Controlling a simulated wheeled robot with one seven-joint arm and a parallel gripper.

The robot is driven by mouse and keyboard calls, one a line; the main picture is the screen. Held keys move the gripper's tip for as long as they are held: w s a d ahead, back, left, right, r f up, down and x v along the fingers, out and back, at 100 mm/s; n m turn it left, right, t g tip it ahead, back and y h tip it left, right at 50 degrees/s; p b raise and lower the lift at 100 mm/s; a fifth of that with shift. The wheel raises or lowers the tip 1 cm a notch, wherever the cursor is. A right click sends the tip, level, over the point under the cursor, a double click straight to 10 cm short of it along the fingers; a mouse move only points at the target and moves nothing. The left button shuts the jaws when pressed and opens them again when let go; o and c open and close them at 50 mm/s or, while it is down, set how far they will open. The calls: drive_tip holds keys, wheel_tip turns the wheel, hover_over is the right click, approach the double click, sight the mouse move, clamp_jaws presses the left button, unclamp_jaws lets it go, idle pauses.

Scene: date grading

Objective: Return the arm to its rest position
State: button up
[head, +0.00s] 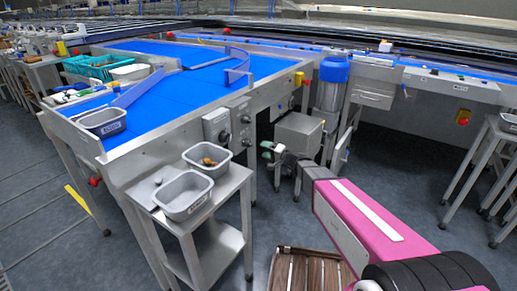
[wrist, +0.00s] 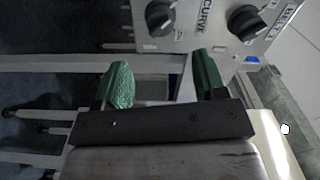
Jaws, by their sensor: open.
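My gripper (wrist: 160,82) has two green fingers spread apart with nothing between them in the wrist view. In the head view my gripper (head: 272,150) is small, at the end of my pink arm, in front of the metal frame of the blue-belted table. It is to the right of the small steel side table and apart from it. The wrist view looks toward a control panel (wrist: 210,20) with black knobs, and the fingers are in front of its lower side. The head view shows this panel (head: 227,125) on the table's side.
The steel side table (head: 226,192) holds two grey trays; the rear tray (head: 208,159) has a few brown items, the front tray (head: 184,195) looks empty. A brown slatted crate (head: 310,270) is on the floor below my arm. Open floor (head: 400,200) lies to the right.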

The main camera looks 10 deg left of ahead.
drive_tip(key=shift+s+d, duration=0.25)
drive_tip(key=shift+d, duration=0.35)
drive_tip(key=s+d+f+g+h, duration=0.2)
drive_tip(key=s+d+h, duration=0.3)
drive_tip(key=d, duration=0.6)
drive_tip(key=s+d+f+n+g+h, duration=0.1)
drive_tip(key=s+d+f+g+h, duration=0.1)
drive_tip(key=s+d+h, duration=0.4)
drive_tip(key=s+d+f+n+g+h, duration=0.1)
drive_tip(key=s+d+f+g+h, duration=0.2)
drive_tip(key=s+d, duration=0.6)
drive_tip(key=d+h, duration=0.2)
drive_tip(key=d, duration=0.6)
drive_tip(key=shift+s+d+h, duration=0.25)
drive_tip(key=shift+s+h, duration=0.05)
drive_tip(key=shift+s, duration=0.1)
